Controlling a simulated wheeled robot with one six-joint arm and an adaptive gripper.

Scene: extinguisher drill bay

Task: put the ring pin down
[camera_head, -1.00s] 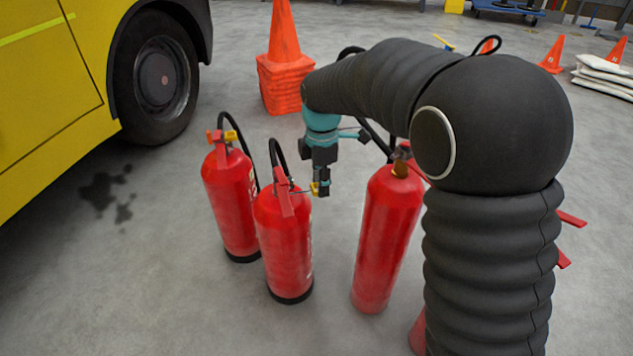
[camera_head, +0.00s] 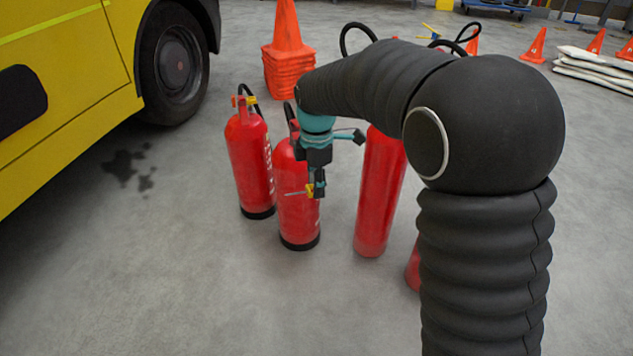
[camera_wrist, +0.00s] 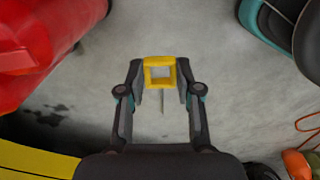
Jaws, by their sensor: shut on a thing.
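The ring pin (camera_wrist: 160,61) has a yellow square ring and a thin grey shaft. It sits between the fingertips of my gripper (camera_wrist: 160,75) in the wrist view, over bare floor. My gripper is shut on the yellow ring. In the head view my gripper (camera_head: 317,190) hangs pointing down in front of a red extinguisher (camera_head: 298,220), well above the floor.
Another red extinguisher (camera_head: 250,165) stands to the left, and a taller one (camera_head: 378,200) to the right. A yellow vehicle (camera_head: 75,100) fills the left side. Orange cones (camera_head: 288,60) are stacked behind. The grey floor (camera_head: 220,300) in front is clear.

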